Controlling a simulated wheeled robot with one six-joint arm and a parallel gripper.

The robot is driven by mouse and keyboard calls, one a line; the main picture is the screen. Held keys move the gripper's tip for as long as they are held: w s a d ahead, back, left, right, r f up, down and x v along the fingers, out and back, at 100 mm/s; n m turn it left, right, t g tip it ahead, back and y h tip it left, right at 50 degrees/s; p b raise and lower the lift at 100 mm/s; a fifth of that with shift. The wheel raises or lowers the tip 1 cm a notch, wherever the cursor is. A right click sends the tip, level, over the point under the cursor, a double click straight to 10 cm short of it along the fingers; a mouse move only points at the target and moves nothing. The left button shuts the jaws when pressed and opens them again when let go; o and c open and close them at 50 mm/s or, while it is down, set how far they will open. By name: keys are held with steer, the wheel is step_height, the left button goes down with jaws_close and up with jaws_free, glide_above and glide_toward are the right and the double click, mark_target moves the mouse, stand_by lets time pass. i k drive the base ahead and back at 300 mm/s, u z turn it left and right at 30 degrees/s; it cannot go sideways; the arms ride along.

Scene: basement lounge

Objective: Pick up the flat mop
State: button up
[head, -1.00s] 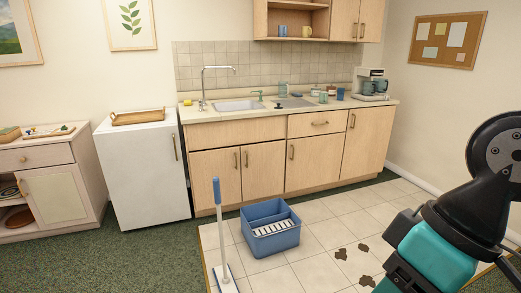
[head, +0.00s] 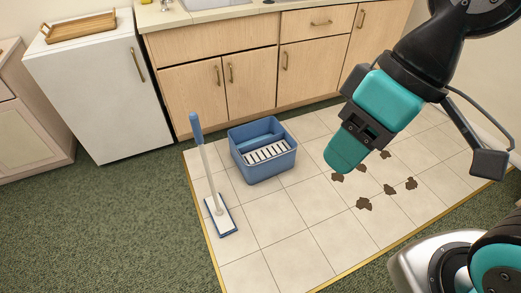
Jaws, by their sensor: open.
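The flat mop stands upright, slightly tilted, on the left part of the tiled floor. It has a blue grip, a white pole (head: 207,170) and a flat white head with a blue edge. My gripper (head: 347,152), teal with a dark mount, hangs to the right of the mop and higher in the picture, well apart from it. It is open with nothing seen in it; its fingers overlap from this angle.
A blue bucket (head: 262,170) with a white slatted wringer stands just right of the mop. Several brown stains (head: 364,203) mark the tiles (head: 290,262). Wooden cabinets (head: 210,85) and a white fridge (head: 100,95) line the back. Green carpet (head: 95,225) at the left is clear.

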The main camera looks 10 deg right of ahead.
mark_target(224, 223)
steer(key=u, duration=0.4)
steer(key=k, duration=0.55)
steer(key=u, duration=0.85)
steer(key=i, duration=0.8)
steer(key=z, duration=1)
steer(key=i, duration=0.75)
steer(key=z, duration=0.8)
